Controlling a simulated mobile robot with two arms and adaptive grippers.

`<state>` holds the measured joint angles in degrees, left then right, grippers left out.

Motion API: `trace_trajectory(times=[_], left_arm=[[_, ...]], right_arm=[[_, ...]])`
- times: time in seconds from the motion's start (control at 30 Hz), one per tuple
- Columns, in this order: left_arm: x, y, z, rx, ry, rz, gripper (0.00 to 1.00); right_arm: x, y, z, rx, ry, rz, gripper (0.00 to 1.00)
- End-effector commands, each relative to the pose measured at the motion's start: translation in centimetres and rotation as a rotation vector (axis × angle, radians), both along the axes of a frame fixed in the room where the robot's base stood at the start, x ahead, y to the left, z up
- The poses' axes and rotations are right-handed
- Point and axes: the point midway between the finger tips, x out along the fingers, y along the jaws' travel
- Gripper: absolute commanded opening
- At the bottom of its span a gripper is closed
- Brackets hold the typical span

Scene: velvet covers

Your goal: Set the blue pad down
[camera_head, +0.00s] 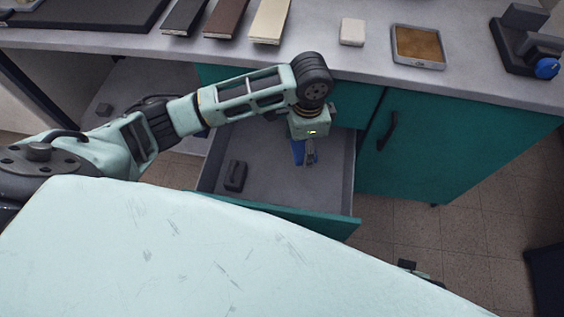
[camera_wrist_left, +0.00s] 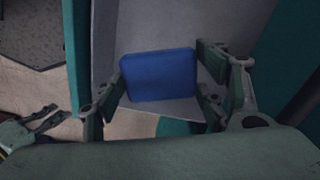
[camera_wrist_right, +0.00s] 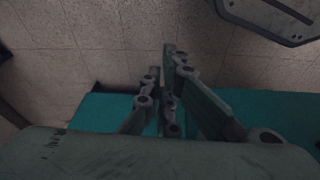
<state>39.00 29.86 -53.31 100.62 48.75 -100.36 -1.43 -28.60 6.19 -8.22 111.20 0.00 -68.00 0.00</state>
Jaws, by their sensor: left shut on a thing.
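The blue pad (camera_wrist_left: 160,75) is between the fingers of my left gripper (camera_wrist_left: 163,78), which is shut on it. In the head view the left gripper (camera_head: 306,158) points down into the open drawer (camera_head: 270,150), and a little of the blue pad (camera_head: 298,152) shows beside its fingers. I cannot tell whether the pad touches the drawer floor. My right gripper (camera_wrist_right: 162,75) has its fingers close together with nothing seen between them, above a teal edge and the tiled floor.
A dark block (camera_head: 235,176) lies in the drawer, left of the gripper. The drawer's teal front (camera_head: 300,217) and grey side wall (camera_head: 348,175) border the space. The countertop (camera_head: 345,62) above holds sample strips, a white block (camera_head: 352,32) and a tan-topped tray (camera_head: 397,53).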

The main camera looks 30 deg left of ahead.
Motion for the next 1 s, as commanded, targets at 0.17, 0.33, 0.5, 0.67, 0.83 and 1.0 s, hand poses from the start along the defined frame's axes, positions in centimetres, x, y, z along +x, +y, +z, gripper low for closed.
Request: trace_trajectory(times=[0.17,0.33,0.5,0.67,0.83,1.0], left_arm=[[0.0,-0.4,-8.3,0.001,0.004,-0.164,0.48],[-0.1,-0.5,-12.8,0.007,0.002,-0.284,0.48],[-0.2,-0.5,-14.9,0.01,0.001,-0.344,0.48],[-0.4,-0.5,-17.6,0.011,0.004,-0.357,0.48],[-0.3,-0.5,-20.4,0.011,0.001,-0.357,0.48],[-0.3,-0.5,-21.8,0.011,0.001,-0.357,0.48]], right_arm=[[0.3,-0.1,1.8,0.002,-0.031,-0.004,0.0],[-0.1,-0.2,4.0,0.002,-0.047,-0.007,0.0],[-0.5,-0.3,5.3,0.002,-0.056,-0.008,0.0],[-1.1,-0.4,6.8,0.003,-0.068,-0.009,0.0],[-1.2,-0.4,5.9,0.003,-0.065,-0.009,0.0],[-0.2,-0.1,5.8,0.011,-0.108,-0.006,0.0]])
